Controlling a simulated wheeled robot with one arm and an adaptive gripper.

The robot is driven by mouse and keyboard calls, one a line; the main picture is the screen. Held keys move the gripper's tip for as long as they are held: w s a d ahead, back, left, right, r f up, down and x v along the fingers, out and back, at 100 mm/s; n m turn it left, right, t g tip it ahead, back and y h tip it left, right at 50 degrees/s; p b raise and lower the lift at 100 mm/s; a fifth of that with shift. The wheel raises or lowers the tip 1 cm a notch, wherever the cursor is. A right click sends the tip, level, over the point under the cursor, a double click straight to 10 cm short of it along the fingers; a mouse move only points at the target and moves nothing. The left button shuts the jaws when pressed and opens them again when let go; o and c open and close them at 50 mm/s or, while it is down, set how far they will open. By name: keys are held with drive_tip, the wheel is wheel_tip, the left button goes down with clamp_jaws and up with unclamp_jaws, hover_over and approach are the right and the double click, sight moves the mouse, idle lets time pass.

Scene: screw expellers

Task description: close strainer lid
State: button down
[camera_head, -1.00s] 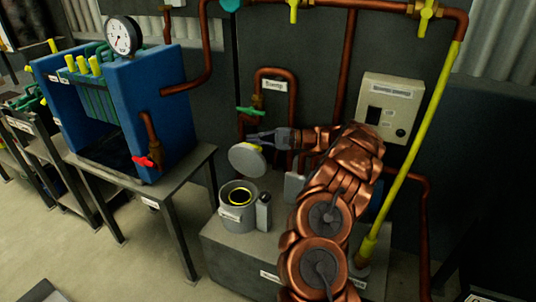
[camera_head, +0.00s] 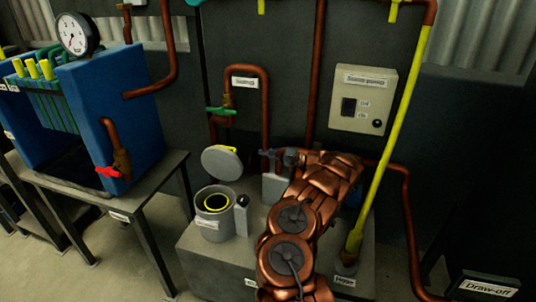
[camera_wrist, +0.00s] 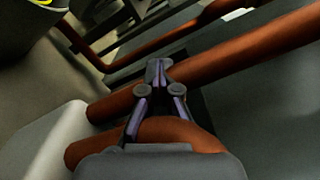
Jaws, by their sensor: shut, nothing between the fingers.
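The strainer (camera_head: 212,228) is a grey cylinder with a yellow ring inside its open top. Its round grey lid (camera_head: 221,163) stands raised and tilted behind the opening, showing its flat face. My gripper (camera_head: 265,154) is to the right of the lid, apart from it, with its fingers shut and empty. In the wrist view my gripper (camera_wrist: 158,72) has its fingertips together over copper pipes. A dark round body with a yellow rim (camera_wrist: 42,2), likely the strainer, is cut off at the upper left there.
A copper pipe with a green valve handle (camera_head: 222,111) rises behind the lid. A small grey post (camera_head: 241,216) stands right of the strainer. A yellow pipe (camera_head: 385,150) and a control box (camera_head: 363,98) are to the right. The blue press (camera_head: 120,110) is left.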

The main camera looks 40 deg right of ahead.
drive_tip(key=w+a+r, duration=0.2)
drive_tip(key=w+a, duration=0.2)
drive_tip(key=a, duration=0.2)
drive_tip(key=shift+a+b, duration=0.3)
drive_tip(key=shift+b, duration=0.05)
drive_tip(key=shift+a, duration=0.2)
idle(0.5)
